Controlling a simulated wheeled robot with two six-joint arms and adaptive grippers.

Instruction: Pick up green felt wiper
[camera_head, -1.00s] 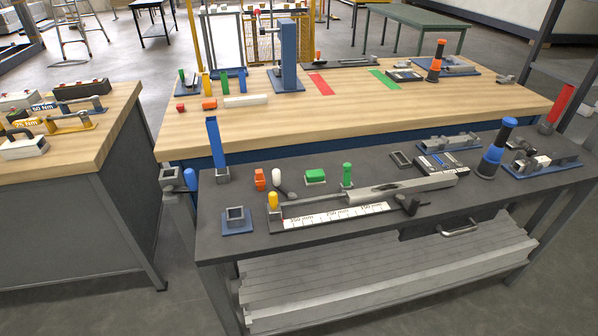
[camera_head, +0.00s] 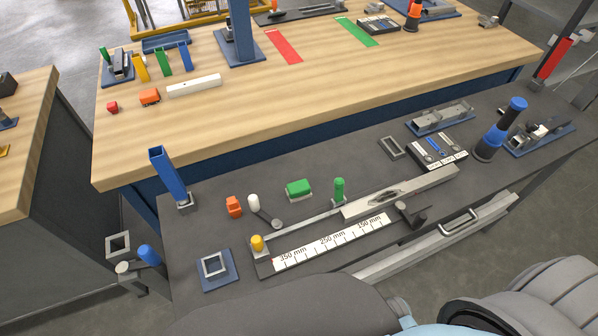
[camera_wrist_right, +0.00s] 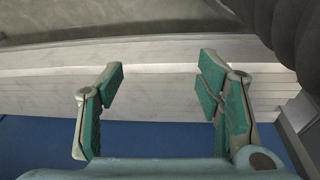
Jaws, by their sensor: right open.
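The green felt wiper (camera_head: 299,188), a small green block with a pale underside, lies on the dark grey bench top in the head view. It sits between a white-knobbed lever and an upright green peg, with nothing touching it that I can see. My right gripper (camera_wrist_right: 162,85) is open and empty in the right wrist view, its two teal-padded fingers wide apart in front of pale slats. The wiper is not in that view. My left gripper is not in view.
An orange block (camera_head: 234,206) and the white-knobbed lever (camera_head: 255,203) stand left of the wiper; the green peg (camera_head: 339,189) stands close on its right. A long measuring fixture (camera_head: 330,241) lies in front. A wooden-topped table (camera_head: 330,90) stands behind.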

